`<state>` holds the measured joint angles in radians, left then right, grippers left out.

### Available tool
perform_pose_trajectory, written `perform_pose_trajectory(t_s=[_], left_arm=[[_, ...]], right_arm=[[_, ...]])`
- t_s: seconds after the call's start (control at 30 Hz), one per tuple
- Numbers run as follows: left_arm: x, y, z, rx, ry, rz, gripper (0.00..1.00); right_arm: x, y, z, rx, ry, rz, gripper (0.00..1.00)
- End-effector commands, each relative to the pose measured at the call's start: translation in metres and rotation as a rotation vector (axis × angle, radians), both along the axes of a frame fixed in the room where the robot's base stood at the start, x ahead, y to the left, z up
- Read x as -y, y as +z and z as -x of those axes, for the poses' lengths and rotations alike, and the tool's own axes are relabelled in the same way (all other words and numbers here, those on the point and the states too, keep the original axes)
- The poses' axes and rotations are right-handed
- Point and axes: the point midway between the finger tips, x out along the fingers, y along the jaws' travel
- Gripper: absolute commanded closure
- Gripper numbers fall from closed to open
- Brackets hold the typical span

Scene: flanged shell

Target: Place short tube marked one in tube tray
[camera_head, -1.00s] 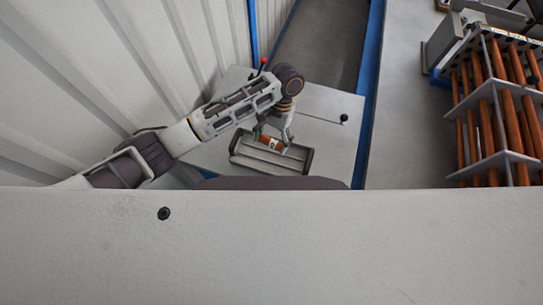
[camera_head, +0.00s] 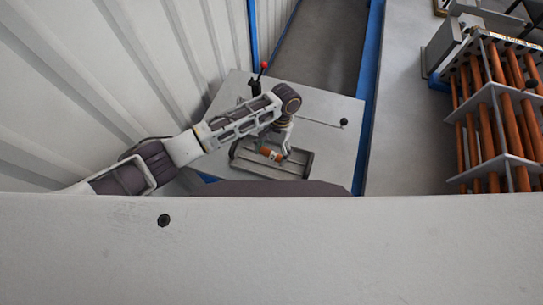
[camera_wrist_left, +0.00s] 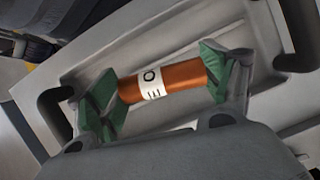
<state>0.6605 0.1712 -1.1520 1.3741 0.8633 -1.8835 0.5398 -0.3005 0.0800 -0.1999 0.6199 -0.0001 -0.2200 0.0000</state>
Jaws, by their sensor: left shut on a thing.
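The short tube (camera_head: 271,154) is orange-brown with a white label. In the left wrist view the tube (camera_wrist_left: 185,80) lies across my left gripper (camera_wrist_left: 160,84), held at its two ends between the green finger pads. The letters on its label are turned sideways. My left gripper (camera_head: 283,151) is over the tube tray (camera_head: 304,168), a grey shallow tray on the table. The tray (camera_wrist_left: 150,50) fills much of the wrist view, with a dark handle at each end. The tube is over the tray's inside; I cannot tell whether it touches the floor. My right gripper is not in view.
The tray stands on a light grey table (camera_head: 330,112) with a red-tipped lever (camera_head: 263,68) and a black-knobbed rod (camera_head: 343,122). A ribbed white wall (camera_head: 110,75) is close on the left. A rack of long orange tubes (camera_head: 497,125) stands at the right.

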Motion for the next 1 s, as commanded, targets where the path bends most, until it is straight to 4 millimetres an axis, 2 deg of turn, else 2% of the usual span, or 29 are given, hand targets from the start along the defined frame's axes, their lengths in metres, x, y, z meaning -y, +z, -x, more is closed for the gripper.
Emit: perform_pose_trajectory(t_s=[0.17, 0.53, 1.0], left_arm=[[0.0, -0.003, 0.0, 0.0, 0.0, 0.0, 0.54], [0.0, -0.035, 0.0, 0.0, 0.001, 0.0, 0.54], [0.0, -0.04, 0.0, 0.001, 0.0, 0.0, 0.54]], right_arm=[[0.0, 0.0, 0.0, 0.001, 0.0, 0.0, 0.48], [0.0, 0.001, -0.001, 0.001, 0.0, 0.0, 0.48], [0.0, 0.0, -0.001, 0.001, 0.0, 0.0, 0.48]])
